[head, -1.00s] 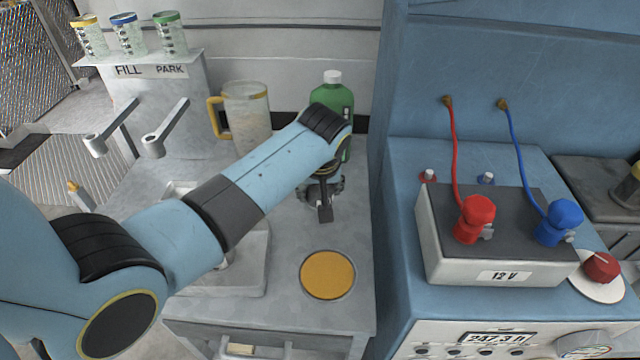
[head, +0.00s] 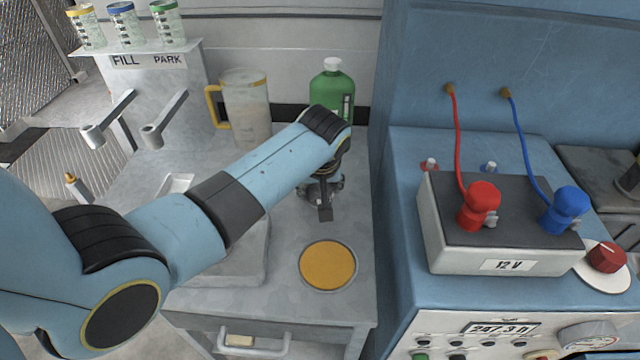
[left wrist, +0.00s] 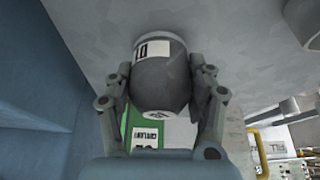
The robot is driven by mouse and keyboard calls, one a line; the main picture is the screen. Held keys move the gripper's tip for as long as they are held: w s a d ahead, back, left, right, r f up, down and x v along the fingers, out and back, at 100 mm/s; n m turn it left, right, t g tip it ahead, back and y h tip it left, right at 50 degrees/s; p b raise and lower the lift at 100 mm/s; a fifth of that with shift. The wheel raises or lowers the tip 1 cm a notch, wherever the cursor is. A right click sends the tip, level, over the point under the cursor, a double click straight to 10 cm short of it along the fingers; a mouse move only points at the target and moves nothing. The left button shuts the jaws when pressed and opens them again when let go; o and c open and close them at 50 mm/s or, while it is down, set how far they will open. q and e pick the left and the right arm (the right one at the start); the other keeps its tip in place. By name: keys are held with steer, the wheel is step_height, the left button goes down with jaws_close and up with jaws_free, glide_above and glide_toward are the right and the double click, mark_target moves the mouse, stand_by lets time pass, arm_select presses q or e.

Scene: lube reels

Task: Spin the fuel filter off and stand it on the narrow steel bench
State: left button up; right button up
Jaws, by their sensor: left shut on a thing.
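My left gripper (head: 323,205) points down over the grey steel bench (head: 300,228), behind the orange disc. In the left wrist view the left gripper (left wrist: 164,100) is shut on the dark grey fuel filter (left wrist: 163,80), one finger on each side. The filter is a rounded cylinder with a white label and a pale rim at its far end. A grey surface lies just beyond that rim; I cannot tell whether they touch. My right gripper is not in view.
An orange disc (head: 328,266) lies on the bench front. A green bottle (head: 332,90) and a jug (head: 246,105) stand behind my arm. The blue machine with a battery (head: 500,250) rises close on the right. A FILL/PARK stand (head: 165,85) is at left.

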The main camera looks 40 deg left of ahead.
arm_select(q)
steer(key=shift+f, duration=0.25)
steer(key=o, duration=1.1)
steer(key=shift+o, duration=1.4)
steer(key=shift+r, duration=0.1)
steer(key=v, duration=1.1)
steer(key=shift+s+r, duration=0.2)
steer(key=shift+r, duration=0.15)
steer(key=shift+d, duration=0.1)
